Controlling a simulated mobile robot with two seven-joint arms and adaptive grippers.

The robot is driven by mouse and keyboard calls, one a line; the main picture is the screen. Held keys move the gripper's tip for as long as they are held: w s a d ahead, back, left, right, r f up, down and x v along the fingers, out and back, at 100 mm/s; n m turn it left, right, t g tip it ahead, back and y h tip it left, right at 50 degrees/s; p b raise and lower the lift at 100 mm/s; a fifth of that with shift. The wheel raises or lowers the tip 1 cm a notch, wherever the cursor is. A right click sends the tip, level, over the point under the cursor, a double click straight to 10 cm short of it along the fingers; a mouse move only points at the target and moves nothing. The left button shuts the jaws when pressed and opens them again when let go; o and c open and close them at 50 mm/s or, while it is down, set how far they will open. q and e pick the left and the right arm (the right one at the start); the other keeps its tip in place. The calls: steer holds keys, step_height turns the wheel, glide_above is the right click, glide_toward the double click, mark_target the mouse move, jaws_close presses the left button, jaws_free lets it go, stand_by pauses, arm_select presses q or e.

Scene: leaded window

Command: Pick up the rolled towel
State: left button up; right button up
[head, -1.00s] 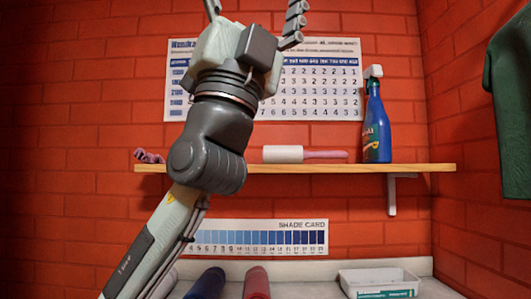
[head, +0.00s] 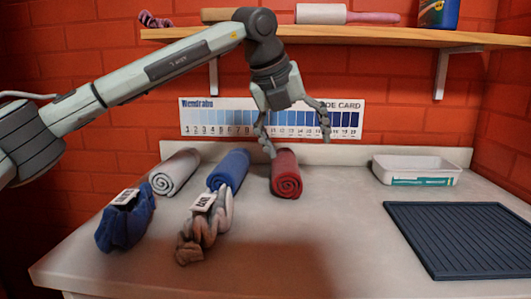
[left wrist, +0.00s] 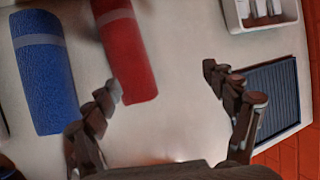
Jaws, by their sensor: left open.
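Three rolled towels lie side by side at the back of the table: a pale one (head: 174,172), a blue one (head: 229,168) and a red one (head: 286,174). My left gripper (head: 298,135) hangs above the red towel, fingers spread and empty. In the left wrist view the red towel (left wrist: 125,50) reaches beside the left finger, and the blue towel (left wrist: 44,70) lies further left. Bare table shows between the fingertips (left wrist: 162,80). My right gripper is in no view.
Tagged yarn skeins, blue (head: 126,222) and brown-grey (head: 207,228), lie in front of the towels. A white tray (head: 418,168) and a dark ridged mat (head: 455,240) are at the right. A wooden shelf (head: 350,36) runs above. The table's middle is clear.

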mark_target(282, 161)
arm_select(q)
steer(key=shift+n+y, duration=0.4)
steer(key=shift+y, duration=0.4)
steer(key=a, duration=0.1)
steer(key=a+f, duration=0.1)
steer(key=a, duration=0.1)
steer(key=shift+w+a+f, duration=0.2)
steer(key=shift+w+a, duration=0.15)
steer(key=shift+a, duration=0.05)
steer(key=shift+x, duration=0.85)
steer(key=p+x, duration=0.1)
steer(key=x, duration=0.5)
steer(key=shift+r, duration=0.1)
steer(key=c, duration=1.3)
steer(key=shift+c, duration=0.2)
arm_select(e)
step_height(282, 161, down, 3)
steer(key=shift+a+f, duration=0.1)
arm_select(q)
steer(key=shift+r, duration=0.1)
